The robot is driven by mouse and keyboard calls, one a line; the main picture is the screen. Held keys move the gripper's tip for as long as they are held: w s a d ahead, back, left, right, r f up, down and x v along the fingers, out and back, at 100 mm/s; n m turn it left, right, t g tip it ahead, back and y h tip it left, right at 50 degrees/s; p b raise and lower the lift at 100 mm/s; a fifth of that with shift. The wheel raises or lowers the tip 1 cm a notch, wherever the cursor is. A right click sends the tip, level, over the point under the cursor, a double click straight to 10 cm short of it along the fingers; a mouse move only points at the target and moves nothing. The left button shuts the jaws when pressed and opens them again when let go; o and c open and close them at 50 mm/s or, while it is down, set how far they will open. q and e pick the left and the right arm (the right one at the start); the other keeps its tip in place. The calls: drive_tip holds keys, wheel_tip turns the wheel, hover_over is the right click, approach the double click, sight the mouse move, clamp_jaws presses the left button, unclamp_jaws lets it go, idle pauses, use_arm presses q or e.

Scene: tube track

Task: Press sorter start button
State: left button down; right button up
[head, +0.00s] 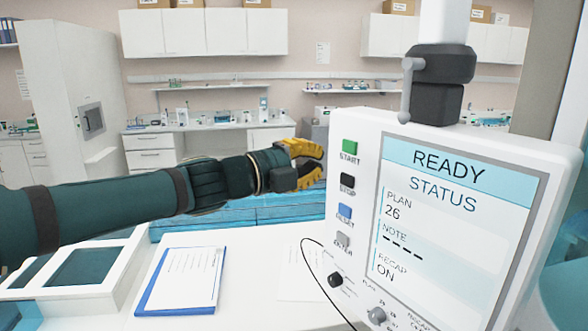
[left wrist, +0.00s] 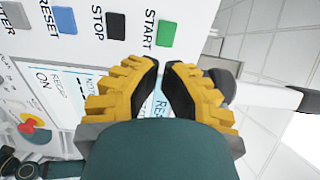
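The green START button (head: 350,146) is at the top of a column of buttons on the white sorter panel (head: 364,125). It also shows in the left wrist view (left wrist: 166,33), just beyond my fingertips. My left gripper (head: 320,163), with yellow and black fingers, is left of the button column in the head view. In the left wrist view its fingertips (left wrist: 161,66) nearly meet, with nothing held between them. I see no contact with the button. The panel's screen (head: 455,190) reads READY STATUS. My right gripper is not seen.
Below START are the black STOP (head: 347,181), blue RESET (head: 345,211) and grey ENTER (head: 343,240) buttons. Knobs (head: 376,315) sit lower on the panel. A clipboard (head: 182,280) lies on the white table at left. A dark handle mount (head: 437,80) stands above the panel.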

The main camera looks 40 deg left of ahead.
sight(351, 152)
use_arm(q)
drive_tip(key=b+x, duration=0.1)
drive_tip(key=x, duration=0.6)
drive_tip(key=shift+w+d+f, duration=0.1)
drive_tip(key=shift+w+d, duration=0.05)
drive_tip(key=shift+w, duration=0.2)
drive_tip(key=shift+w+d, duration=0.15)
drive_tip(key=shift+w, duration=0.4)
drive_tip(key=shift+w+d, duration=0.1)
